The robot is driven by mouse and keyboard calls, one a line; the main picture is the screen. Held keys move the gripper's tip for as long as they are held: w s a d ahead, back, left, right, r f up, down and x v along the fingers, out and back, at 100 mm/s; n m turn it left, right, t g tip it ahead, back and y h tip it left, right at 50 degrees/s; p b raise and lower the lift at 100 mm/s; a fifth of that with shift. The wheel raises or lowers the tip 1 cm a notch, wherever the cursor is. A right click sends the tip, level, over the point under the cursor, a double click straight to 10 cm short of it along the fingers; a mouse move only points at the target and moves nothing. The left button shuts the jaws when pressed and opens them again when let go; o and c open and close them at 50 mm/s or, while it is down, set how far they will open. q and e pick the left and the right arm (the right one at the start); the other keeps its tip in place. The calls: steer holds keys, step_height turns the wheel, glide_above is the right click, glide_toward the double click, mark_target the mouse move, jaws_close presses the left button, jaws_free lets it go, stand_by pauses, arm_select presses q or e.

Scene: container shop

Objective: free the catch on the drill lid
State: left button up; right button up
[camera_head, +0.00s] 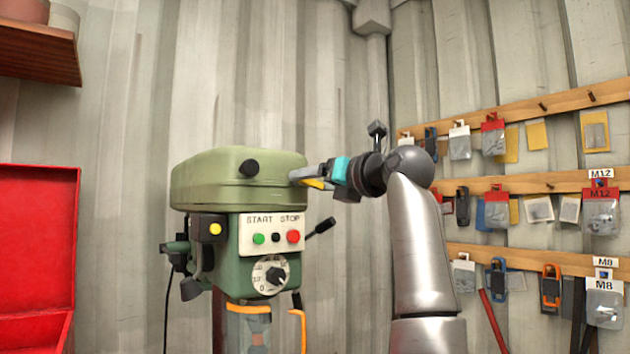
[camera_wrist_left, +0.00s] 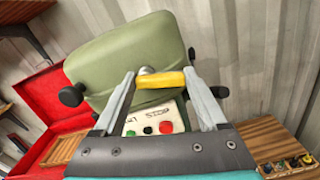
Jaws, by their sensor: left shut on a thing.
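The drill lid (camera_head: 215,182) is a green domed cover on top of the drill head and looks closed. It fills the upper middle of the left wrist view (camera_wrist_left: 130,55). The catch (camera_wrist_left: 162,79) is a yellow bar at the lid's near edge in the left wrist view, above the start/stop panel. My left gripper (camera_wrist_left: 160,84) has one finger at each end of the yellow bar and is shut on it. In the head view my left gripper (camera_head: 308,178) is at the lid's right side, where the catch is mostly hidden. My right gripper is not in view.
The drill's panel (camera_head: 270,231) has green, black and red buttons above a dial (camera_head: 269,275). A black lever (camera_head: 320,227) sticks out right. A red case (camera_head: 38,240) stands open at left. Wooden rails (camera_head: 520,185) with hanging packets line the right wall.

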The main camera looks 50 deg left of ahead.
arm_select(q)
steer(key=shift+r+n, duration=0.15)
steer(key=shift+n, duration=0.55)
steer(key=o, duration=1.3)
steer(key=s+d+b, duration=0.1)
steer(key=d+b, duration=0.1)
steer(key=d, duration=1.3)
steer(key=shift+s+d+b, duration=0.15)
steer(key=shift+b, duration=0.25)
